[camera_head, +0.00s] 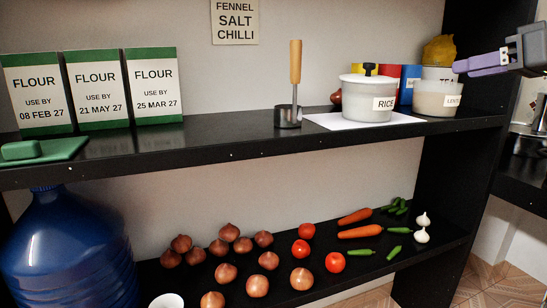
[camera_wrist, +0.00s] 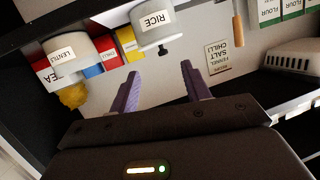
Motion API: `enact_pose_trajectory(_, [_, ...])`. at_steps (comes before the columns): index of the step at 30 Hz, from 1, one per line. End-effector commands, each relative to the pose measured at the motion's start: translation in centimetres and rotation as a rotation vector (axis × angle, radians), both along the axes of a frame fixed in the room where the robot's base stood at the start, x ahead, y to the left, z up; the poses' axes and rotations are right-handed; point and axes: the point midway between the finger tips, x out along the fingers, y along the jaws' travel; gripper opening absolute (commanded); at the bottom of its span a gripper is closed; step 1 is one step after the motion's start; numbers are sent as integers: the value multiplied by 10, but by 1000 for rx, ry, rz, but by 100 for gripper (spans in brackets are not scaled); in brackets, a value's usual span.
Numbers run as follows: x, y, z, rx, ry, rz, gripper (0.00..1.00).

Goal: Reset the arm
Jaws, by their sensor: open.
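My gripper (camera_head: 466,66) is at the upper right of the head view, level with the space just above the upper shelf's right end. The wrist picture is turned upside down, with the rice jar (camera_wrist: 153,27) and the lentils jar (camera_wrist: 70,55) beyond the fingers. Nothing is held.
The upper shelf (camera_head: 235,143) carries flour packs (camera_head: 98,90), a metal cup with a wooden handle (camera_head: 295,75), and the rice jar (camera_head: 368,103) on a white sheet. The lower shelf holds onions, tomatoes, carrots, green chillies and garlic. A dark upright panel (camera_head: 452,160) stands at right.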

Motion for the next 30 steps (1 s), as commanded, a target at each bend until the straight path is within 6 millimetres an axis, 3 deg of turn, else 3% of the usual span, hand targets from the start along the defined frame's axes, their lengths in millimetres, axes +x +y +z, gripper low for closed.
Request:
enact_pose_trajectory(8, [15,51,-45,46,189,-63,48])
enact_pose_trajectory(14, [8,105,-106,58,392,-150,48])
enact_pose_trajectory(17, [-12,139,-155,34,517,-216,48])
enact_pose_trajectory(21, [-58,174,-231,-35,658,-314,48])
enact_pose_trajectory(27, [-132,193,-334,-177,752,-413,48])
enact_pose_trajectory(30, [-159,194,-373,-238,759,-433,48])
